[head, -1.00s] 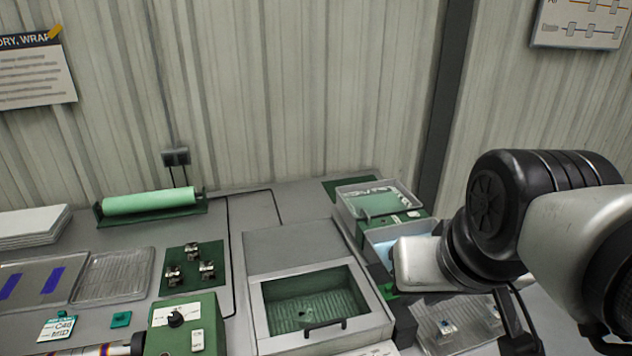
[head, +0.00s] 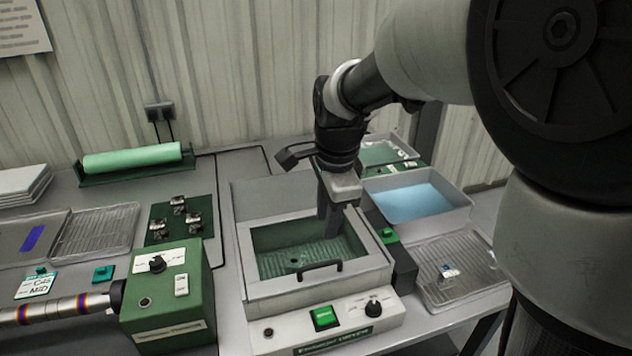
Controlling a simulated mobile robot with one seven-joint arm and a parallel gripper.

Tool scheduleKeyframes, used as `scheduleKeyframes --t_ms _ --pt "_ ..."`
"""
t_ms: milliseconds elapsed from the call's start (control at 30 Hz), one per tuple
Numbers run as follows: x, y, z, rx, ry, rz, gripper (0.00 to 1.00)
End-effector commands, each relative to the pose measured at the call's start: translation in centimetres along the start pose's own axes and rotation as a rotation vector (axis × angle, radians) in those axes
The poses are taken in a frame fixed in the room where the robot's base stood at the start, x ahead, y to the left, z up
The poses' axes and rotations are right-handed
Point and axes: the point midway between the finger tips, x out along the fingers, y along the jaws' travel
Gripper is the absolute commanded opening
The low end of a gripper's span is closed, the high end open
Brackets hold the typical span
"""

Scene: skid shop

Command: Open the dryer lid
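The dryer is a pale grey box in the middle of the head view, with a control panel (head: 340,318) on its front. Its lid (head: 372,262) lies flat and closed, with a window showing a green ribbed interior. A dark bar handle (head: 320,267) sits at the lid's front edge. My gripper (head: 331,232) points down over the right part of the lid, behind and slightly right of the handle. It appears apart from the handle. Its dark fingers overlap in this view, so the gap between them is unclear; nothing is seen held.
Left of the dryer stands a green control box (head: 170,300) with a knob. On the right are a tray of blue liquid (head: 455,222) and a clear ribbed tray (head: 480,283). A green roll (head: 132,158) lies at the back left. The bench before the wall is partly clear.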

Motion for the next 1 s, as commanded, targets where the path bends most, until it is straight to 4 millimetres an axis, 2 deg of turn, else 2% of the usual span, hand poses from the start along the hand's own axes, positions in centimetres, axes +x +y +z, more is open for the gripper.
scheduleKeyframes --t_ms 33,400,600,800,1000 --pt "1.3 0.2 0.0 -0.001 0.001 0.005 0.29" --pt "9.5 0.2 0.0 -0.002 0.001 0.005 0.29" --pt "13.0 0.2 -0.1 -0.002 0.001 0.004 0.29" --pt "14.6 0.1 0.0 -0.004 0.000 0.002 0.29" --pt "14.9 0.1 0.0 -0.004 0.000 0.000 0.29"
